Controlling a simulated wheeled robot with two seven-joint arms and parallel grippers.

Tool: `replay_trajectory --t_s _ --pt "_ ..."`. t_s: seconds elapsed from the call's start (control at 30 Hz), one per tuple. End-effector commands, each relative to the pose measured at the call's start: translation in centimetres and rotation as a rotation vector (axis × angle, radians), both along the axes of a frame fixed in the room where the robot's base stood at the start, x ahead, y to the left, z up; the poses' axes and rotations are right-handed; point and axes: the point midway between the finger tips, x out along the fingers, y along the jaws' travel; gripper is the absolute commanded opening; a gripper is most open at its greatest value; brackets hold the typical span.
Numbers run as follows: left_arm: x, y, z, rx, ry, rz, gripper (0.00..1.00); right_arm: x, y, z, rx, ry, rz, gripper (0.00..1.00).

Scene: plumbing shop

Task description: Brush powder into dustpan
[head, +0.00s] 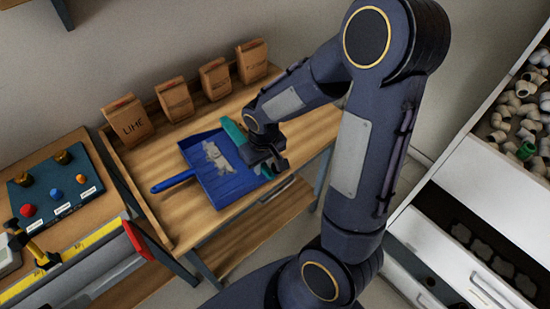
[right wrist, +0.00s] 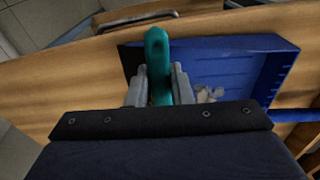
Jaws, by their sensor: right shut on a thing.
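A blue dustpan (head: 222,181) lies on the wooden table, its handle (head: 172,181) pointing left. Pale grey powder (head: 214,158) lies in a patch inside the pan. A teal brush (head: 236,132) is at the pan's right side. My right gripper (head: 268,158) is shut on the brush; the right wrist view shows the teal handle (right wrist: 157,65) between the two grey fingers (right wrist: 157,88). The dustpan (right wrist: 240,50) and some powder (right wrist: 208,94) also show there, right of the handle. The brush's bristles are hidden. My left gripper is not in view.
Several brown bags, one marked LIME (head: 131,122), stand along the back of the wooden table (head: 205,230). A white drawer cabinet (head: 500,190) with pipe fittings stands at right.

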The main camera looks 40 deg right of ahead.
Motion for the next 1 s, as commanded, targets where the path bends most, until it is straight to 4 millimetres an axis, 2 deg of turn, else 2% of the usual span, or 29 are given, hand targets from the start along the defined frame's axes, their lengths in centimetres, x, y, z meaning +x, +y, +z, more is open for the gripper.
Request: replay_trajectory --t_s 0.3,0.4,0.67,1.0 --pt "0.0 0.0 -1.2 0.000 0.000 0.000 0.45 0.0 4.6 -0.3 -0.001 0.004 0.008 0.00" --pt "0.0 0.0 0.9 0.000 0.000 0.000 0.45 0.0 4.4 2.2 0.000 0.002 0.001 0.00" --pt "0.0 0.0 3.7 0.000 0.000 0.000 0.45 0.1 4.1 5.7 0.000 0.001 -0.001 0.00" --pt "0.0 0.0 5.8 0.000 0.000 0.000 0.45 -0.1 0.1 7.9 0.000 0.000 -0.004 0.00"
